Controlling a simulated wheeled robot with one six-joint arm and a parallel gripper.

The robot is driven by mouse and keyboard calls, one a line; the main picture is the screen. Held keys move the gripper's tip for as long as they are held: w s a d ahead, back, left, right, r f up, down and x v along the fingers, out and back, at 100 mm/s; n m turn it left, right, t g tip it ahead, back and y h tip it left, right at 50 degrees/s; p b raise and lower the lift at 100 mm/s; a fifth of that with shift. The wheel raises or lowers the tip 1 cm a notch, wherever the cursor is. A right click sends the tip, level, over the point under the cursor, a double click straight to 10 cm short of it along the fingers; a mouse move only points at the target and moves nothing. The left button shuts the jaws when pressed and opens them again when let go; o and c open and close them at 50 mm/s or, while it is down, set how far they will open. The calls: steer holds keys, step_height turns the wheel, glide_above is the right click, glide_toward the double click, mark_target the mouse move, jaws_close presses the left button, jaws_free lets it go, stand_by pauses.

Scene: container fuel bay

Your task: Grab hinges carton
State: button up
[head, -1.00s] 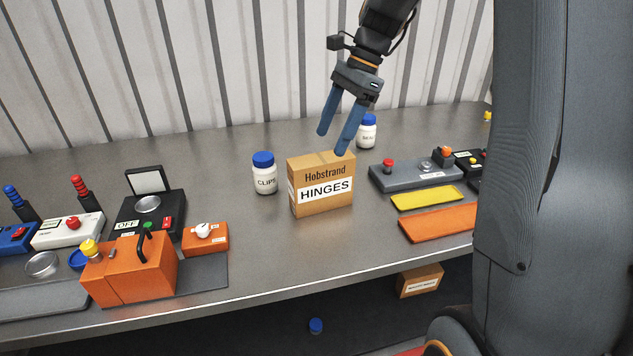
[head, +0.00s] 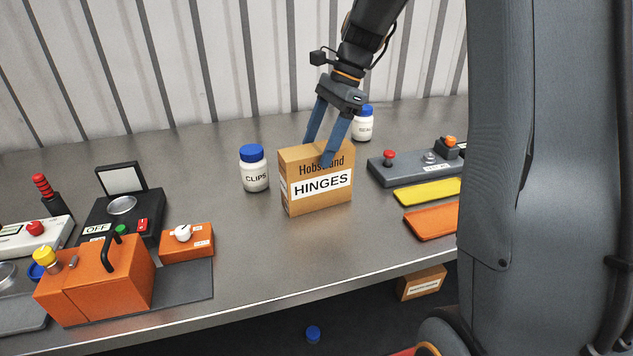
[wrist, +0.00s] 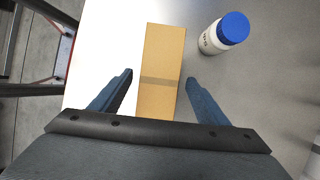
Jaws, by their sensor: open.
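The hinges carton (head: 316,192) is a brown cardboard box, labelled HINGES in black on white, standing upright on the grey bench. In the wrist view its plain top (wrist: 162,60) lies between and beyond the two fingers. My gripper (head: 319,154) has two blue fingers pointing down at the carton's top. One finger overlaps the front face in the head view and the other is behind the top edge. In the wrist view my gripper (wrist: 160,82) is open, with a finger on each side of the carton and visible gaps.
A white clips bottle (head: 255,170) with a blue lid stands close left of the carton. Another blue-lidded bottle (head: 362,124) stands behind right. A grey control box (head: 410,168), yellow tray (head: 427,191) and orange tray (head: 432,220) lie right. Orange equipment (head: 98,278) is left.

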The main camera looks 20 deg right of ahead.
mark_target(311, 167)
steer(key=p+x, duration=0.2)
steer(key=x, duration=0.3)
steer(key=shift+s+f, duration=0.1)
steer(key=shift+f, duration=0.4)
steer(key=shift+f, duration=0.25)
steer(key=shift+c, duration=0.5)
steer(key=c, duration=1.4)
steer(key=shift+c, duration=1.2)
steer(key=shift+r, duration=0.15)
